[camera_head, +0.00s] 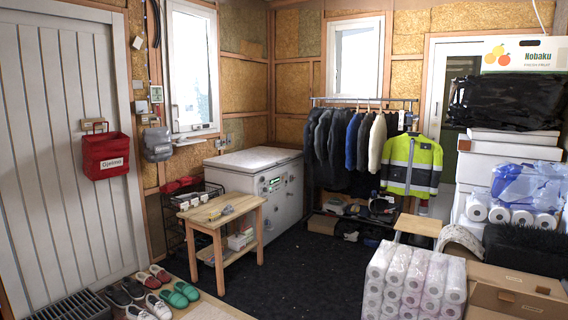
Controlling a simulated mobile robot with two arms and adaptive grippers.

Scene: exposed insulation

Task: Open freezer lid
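A white chest freezer (272,204) stands in the back corner, below the windows. Its lid (252,159) is flat on top and looks shut. A small control panel shows on its front. A wooden side table (222,222) and a black wire rack stand in front of its left part and hide some of it. Neither of my grippers shows in the head view.
Dark floor (270,280) is clear in the middle. Several shoes (160,294) lie at the lower left. A clothes rack (365,150) stands right of the freezer. Wrapped paper rolls (412,285) and cardboard boxes (510,292) fill the lower right.

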